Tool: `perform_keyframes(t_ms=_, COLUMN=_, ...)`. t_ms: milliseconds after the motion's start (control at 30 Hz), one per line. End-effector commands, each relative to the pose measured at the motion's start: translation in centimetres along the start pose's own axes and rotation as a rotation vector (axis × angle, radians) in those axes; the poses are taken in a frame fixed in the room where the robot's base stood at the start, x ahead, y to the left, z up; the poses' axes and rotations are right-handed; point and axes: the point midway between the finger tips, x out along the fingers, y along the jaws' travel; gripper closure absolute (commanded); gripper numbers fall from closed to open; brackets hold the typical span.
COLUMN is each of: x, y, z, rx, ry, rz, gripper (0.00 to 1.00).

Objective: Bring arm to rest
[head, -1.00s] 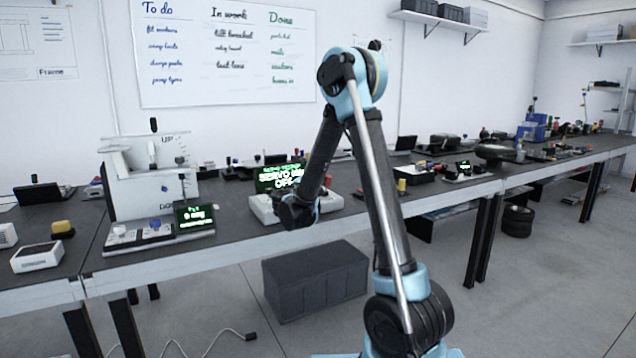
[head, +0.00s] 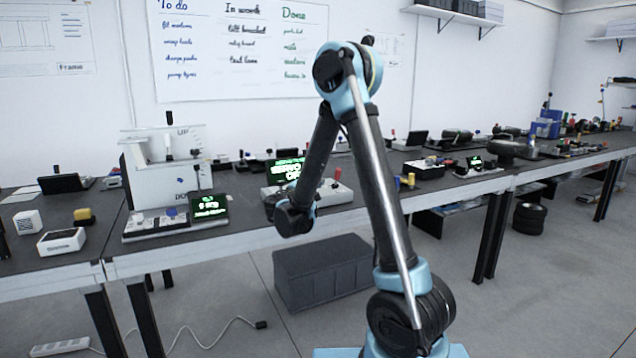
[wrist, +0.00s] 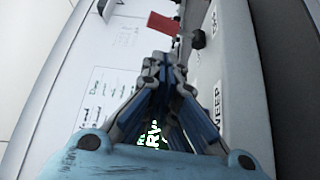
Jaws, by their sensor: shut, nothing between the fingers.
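My arm rises from its base at the lower right of the head view, bends at a high elbow and hangs down to the left. Its end hangs in front of the bench edge, near a white console with a green-lettered screen (head: 287,170). My gripper's fingers cannot be made out in the head view. In the wrist view my gripper (wrist: 163,62) is shut and empty, its fingertips together. Behind it are a pale panel (wrist: 112,55) and a grey strip with partly hidden lettering (wrist: 222,80). Green letters (wrist: 153,132) show between the finger links.
The long workbench (head: 250,222) crosses the view, with a white lever unit (head: 160,175) at left and several small devices at right. A dark grey crate (head: 320,275) is on the floor below. A cable (head: 210,342) lies on the floor at lower left.

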Motion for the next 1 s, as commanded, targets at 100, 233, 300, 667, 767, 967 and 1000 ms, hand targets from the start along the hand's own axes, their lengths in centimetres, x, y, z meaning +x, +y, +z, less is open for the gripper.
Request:
perform_keyframes(t_ms=100, x=-0.3, y=-0.1, z=0.0, rx=0.0, ry=-0.001, rz=0.0, gripper=1.0)
perform_keyframes(t_ms=233, x=-0.3, y=-0.1, z=0.0, rx=0.0, ry=-0.001, rz=0.0, gripper=1.0)
perform_keyframes(t_ms=300, x=-0.3, y=-0.1, z=0.0, rx=0.0, ry=-0.001, rz=0.0, gripper=1.0)
perform_keyframes(t_ms=667, x=0.9, y=0.7, z=3.4, rx=0.02, ry=-0.058, rz=-0.072, gripper=1.0)
perform_keyframes(t_ms=767, x=1.5, y=1.1, z=6.2, rx=0.04, ry=-0.107, rz=-0.136, gripper=1.0)
perform_keyframes(t_ms=967, x=1.9, y=1.6, z=12.1, rx=0.088, ry=-0.204, rz=-0.268, gripper=1.0)
perform_keyframes(t_ms=1000, x=1.8, y=1.6, z=13.2, rx=0.099, ry=-0.223, rz=-0.295, gripper=1.0)
